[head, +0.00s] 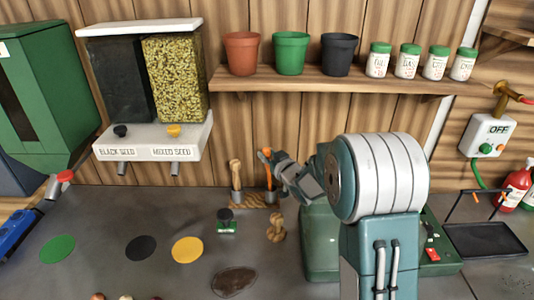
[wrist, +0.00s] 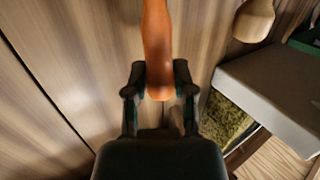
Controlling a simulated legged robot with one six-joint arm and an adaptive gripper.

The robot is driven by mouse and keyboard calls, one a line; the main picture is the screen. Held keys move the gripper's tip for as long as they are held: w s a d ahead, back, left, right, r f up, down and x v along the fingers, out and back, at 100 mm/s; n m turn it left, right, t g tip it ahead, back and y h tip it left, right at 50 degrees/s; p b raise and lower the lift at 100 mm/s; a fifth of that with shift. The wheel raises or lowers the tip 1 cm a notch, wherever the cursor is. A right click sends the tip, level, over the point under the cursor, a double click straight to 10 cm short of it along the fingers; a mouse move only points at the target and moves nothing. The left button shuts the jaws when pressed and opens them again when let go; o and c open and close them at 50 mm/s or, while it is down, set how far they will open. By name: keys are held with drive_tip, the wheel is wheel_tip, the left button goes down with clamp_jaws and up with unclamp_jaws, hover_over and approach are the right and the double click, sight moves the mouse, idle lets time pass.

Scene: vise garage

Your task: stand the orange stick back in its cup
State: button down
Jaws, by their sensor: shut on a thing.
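The orange stick (head: 268,175) is upright above the right part of a small wooden holder (head: 258,202) against the back wall. I cannot tell whether its lower end is inside a cup there. My gripper (head: 268,154) reaches in from the right and is shut on the stick near its upper end. In the wrist view, the orange stick (wrist: 157,45) runs from the top edge down between the two dark fingertips of my gripper (wrist: 160,88). A stick with a wooden handle (head: 235,174) stands in the left part of the holder.
A seed dispenser (head: 150,140) hangs at upper left. A shelf (head: 300,80) above carries pots and jars. A small green-topped item (head: 226,220) and a knotted brown object (head: 276,227) stand in front of the holder. Coloured discs (head: 187,249) lie on the grey bench.

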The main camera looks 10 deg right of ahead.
drive_tip(key=shift+c, duration=1.9)
unclamp_jaws()
drive_tip(key=o, duration=0.4)
drive_tip(key=v, duration=0.7)
